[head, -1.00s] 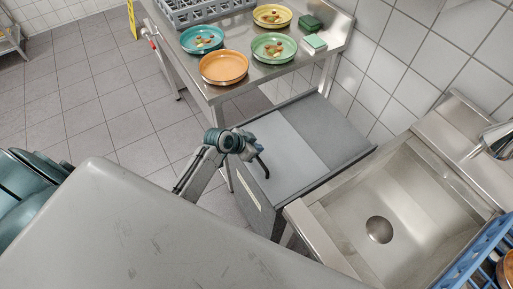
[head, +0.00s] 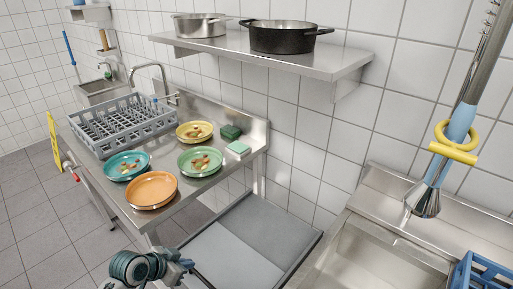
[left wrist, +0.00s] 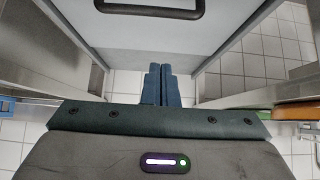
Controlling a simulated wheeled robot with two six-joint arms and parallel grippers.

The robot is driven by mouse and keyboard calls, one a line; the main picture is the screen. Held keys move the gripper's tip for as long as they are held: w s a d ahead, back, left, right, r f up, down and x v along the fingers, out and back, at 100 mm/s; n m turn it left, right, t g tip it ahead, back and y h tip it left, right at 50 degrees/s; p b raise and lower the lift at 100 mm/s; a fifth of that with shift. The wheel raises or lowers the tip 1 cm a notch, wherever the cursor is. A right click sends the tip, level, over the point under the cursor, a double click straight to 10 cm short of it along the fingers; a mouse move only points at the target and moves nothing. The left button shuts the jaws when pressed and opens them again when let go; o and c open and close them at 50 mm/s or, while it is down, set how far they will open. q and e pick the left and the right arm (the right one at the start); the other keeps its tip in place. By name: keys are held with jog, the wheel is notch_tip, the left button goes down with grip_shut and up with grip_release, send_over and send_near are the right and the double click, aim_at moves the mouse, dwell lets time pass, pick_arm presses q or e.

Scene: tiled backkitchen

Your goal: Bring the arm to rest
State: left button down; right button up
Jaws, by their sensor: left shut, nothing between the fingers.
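My left arm shows at the bottom of the head view, with its teal wrist joint near the lower edge; the fingers are cut off or hidden there. In the left wrist view my left gripper (left wrist: 161,86) is shut, its two blue fingers side by side with nothing between them. It points at a grey cabinet front with a dark handle (left wrist: 150,10) and is apart from it. My right gripper is in neither view.
A steel table holds a teal plate (head: 127,166), an orange plate (head: 151,190), a green plate (head: 200,161), a yellow plate (head: 194,131) and a grey dish rack (head: 121,122). A grey-topped cabinet (head: 240,245) stands beside the sink (head: 365,258). A wall shelf (head: 270,53) holds two pots.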

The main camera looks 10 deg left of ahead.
pick_arm(q)
jog(key=s+n+g+y, duration=0.4)
jog(key=s+n+y, duration=0.2)
jog(key=s, duration=1.7)
notch_tip(320, 180, down, 31)
jog(key=a+b, duration=0.2)
jog(key=a, duration=0.1)
jog(key=s+a+f+g+b, duration=0.1)
jog(key=s+f+g+b, duration=0.1)
jog(key=s+f, duration=1.6)
notch_tip(320, 180, down, 5)
jog(key=shift+s+r+h, duration=0.15)
jog(key=shift+s+h, duration=0.15)
jog(key=shift+s, duration=0.1)
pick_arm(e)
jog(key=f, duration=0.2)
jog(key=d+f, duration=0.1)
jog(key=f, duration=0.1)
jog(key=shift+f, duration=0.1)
pick_arm(q)
jog(key=shift+a, duration=0.1)
